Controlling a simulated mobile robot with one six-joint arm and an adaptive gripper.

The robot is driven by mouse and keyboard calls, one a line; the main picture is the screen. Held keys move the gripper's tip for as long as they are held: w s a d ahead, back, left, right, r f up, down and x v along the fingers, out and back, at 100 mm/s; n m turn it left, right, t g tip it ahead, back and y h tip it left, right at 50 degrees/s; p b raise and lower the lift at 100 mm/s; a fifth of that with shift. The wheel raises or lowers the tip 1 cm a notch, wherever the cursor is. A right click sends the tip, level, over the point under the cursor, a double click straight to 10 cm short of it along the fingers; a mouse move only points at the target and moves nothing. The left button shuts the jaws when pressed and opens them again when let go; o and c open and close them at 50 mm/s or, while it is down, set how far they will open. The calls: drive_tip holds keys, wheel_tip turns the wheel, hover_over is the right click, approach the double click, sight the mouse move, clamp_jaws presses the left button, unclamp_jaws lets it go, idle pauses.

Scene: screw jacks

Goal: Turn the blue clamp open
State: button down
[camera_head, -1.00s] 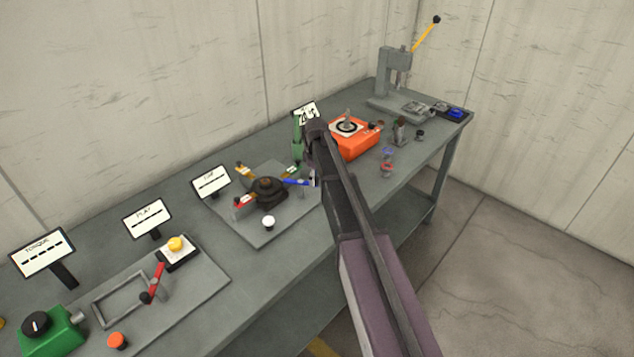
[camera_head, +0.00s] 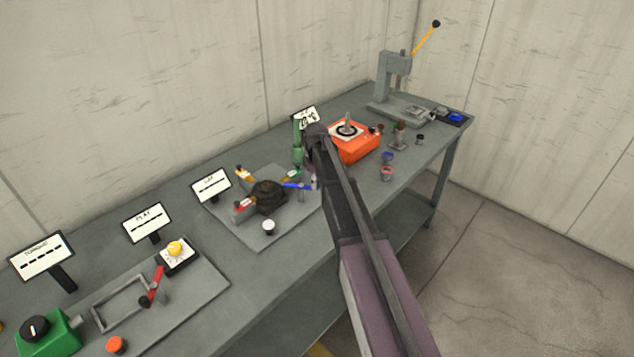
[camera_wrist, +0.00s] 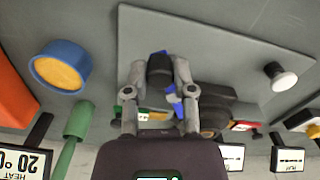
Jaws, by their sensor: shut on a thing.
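The blue clamp (camera_head: 296,186) is a short blue lever on the right side of a round dark fixture (camera_head: 268,195) on a grey plate (camera_head: 262,242). My gripper (camera_head: 314,182) is at the outer end of this lever. In the wrist view my gripper (camera_wrist: 159,68) has its two fingers on either side of a black end piece (camera_wrist: 160,72), shut on it. Blue parts of the clamp (camera_wrist: 173,98) show beside and below that piece. My arm and fingers partly hide the clamp's outer end in the head view.
Other levers, red (camera_head: 244,208), yellow (camera_head: 244,174) and green-tipped (camera_head: 291,175), surround the fixture. A white knob (camera_head: 268,227) stands at the plate's front. A green upright part (camera_head: 298,143) and an orange box (camera_head: 354,142) stand behind and right of my gripper.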

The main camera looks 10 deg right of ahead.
drive_tip(key=shift+s+a+m, duration=0.1)
drive_tip(key=shift+s+m, duration=0.15)
drive_tip(key=shift+m, duration=0.15)
idle(0.5)
drive_tip(key=m, duration=0.1)
drive_tip(key=s+a+m, duration=0.1)
drive_tip(key=m, duration=0.1)
drive_tip(key=shift+s, duration=0.15)
drive_tip(key=m, duration=0.1)
drive_tip(key=s+a+m, duration=0.1)
drive_tip(key=m, duration=0.1)
drive_tip(key=shift+a+m, duration=0.15)
drive_tip(key=shift+m, duration=0.15)
drive_tip(key=m, duration=0.1)
drive_tip(key=a+m, duration=0.1)
drive_tip(key=m, duration=0.1)
drive_tip(key=shift+s+a+m, duration=0.25)
drive_tip(key=shift+a+m, duration=0.05)
drive_tip(key=shift+m, duration=0.1)
drive_tip(key=shift+a+m, duration=0.5)
drive_tip(key=shift+m, duration=0.5)
drive_tip(key=shift+a+m, duration=0.45)
drive_tip(key=shift+m, duration=0.55)
drive_tip(key=shift+w, duration=0.1)
drive_tip(key=shift+c, duration=2.3)
unclamp_jaws()
